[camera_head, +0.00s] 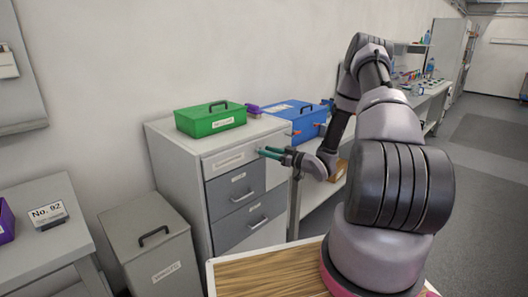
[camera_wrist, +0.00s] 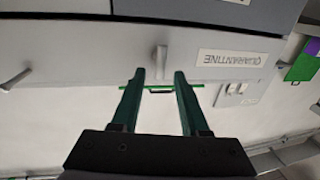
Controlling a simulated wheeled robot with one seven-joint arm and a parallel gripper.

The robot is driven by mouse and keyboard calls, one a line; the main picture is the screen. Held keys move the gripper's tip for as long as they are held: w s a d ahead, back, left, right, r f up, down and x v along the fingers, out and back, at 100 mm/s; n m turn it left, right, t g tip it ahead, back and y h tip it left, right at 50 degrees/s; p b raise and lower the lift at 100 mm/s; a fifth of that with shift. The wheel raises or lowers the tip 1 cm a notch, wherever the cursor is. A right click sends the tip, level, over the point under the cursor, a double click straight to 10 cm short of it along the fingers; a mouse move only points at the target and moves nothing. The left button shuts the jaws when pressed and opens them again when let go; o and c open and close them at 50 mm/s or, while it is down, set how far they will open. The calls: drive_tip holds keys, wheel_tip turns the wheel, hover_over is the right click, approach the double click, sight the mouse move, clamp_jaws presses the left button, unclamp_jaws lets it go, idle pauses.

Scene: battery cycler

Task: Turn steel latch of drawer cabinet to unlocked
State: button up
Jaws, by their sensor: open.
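The drawer cabinet (camera_head: 170,150) stands against the wall in the head view, with a pale top front and darker grey drawers below. In the wrist view its pale front panel (camera_wrist: 95,60) bears an upside-down QUARANTINE label (camera_wrist: 230,58). A small grey bar, which looks like the steel latch (camera_wrist: 160,60), stands upright in that picture just beyond the fingertips. My gripper (camera_head: 262,152) has green fingers reaching toward the cabinet's upper front. In the wrist view my gripper (camera_wrist: 159,75) is open and empty, its fingertips on either side of the bar's line. I cannot tell whether they touch the panel.
A lidded grey bin (camera_head: 155,250) stands to the left, beside a table with a No. 92 sign (camera_head: 48,214). A wooden surface (camera_head: 265,275) lies in front.

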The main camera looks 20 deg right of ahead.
drive_tip(key=shift+x, duration=1.05)
clamp_jaws()
